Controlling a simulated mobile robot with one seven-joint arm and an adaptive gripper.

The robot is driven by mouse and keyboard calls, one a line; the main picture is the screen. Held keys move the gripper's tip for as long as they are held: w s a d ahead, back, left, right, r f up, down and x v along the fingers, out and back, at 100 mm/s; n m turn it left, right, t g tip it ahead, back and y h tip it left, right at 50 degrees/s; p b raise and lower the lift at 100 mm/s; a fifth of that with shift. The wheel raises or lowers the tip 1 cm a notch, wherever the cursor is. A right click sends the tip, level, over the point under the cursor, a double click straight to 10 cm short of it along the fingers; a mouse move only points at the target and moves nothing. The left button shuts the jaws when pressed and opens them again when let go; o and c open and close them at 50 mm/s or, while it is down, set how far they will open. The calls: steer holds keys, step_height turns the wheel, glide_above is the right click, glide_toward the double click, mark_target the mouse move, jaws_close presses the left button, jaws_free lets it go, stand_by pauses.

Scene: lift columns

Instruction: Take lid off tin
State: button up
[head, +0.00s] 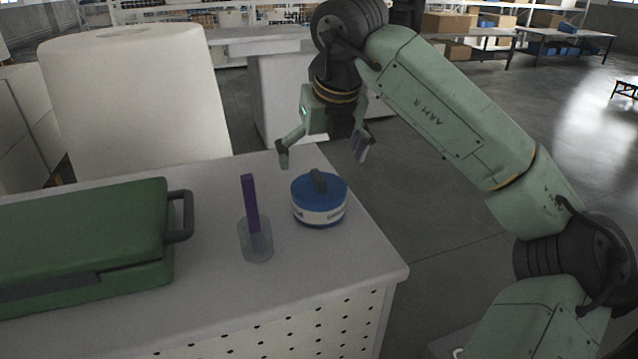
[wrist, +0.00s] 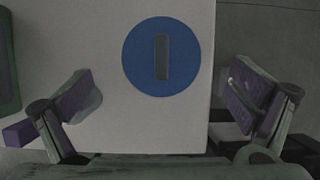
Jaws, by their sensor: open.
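The tin (head: 319,213) is round and white with printing on its side, and stands upright on the table near its right edge. Its blue lid (head: 334,192) is on top, with a dark bar handle (head: 318,180). In the wrist view the lid (wrist: 137,72) shows from above, with the handle (wrist: 162,57) upright in the picture. My gripper (head: 325,160) is open and empty, above the tin and apart from it. In the wrist view my gripper (wrist: 165,108) has its fingers spread wide, left and right of the lid and lower in the picture. The tin's side is hidden there.
A clear cup (head: 256,243) holding a purple stick (head: 250,203) stands just left of the tin. A green case (head: 85,235) with a dark handle lies at the left of the white table (head: 215,300). A big white roll (head: 135,100) stands behind. Right of the table is open floor.

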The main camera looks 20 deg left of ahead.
mark_target(319, 177)
steer(key=p+x, duration=0.1)
steer(key=x, duration=0.4)
steer(key=shift+s+d, duration=0.1)
steer(key=shift+d, duration=0.1)
steer(key=shift+c, duration=0.4)
steer(key=c, duration=1.2)
steer(key=shift+s+f, duration=0.15)
steer(key=shift+f, duration=0.05)
jaws_close()
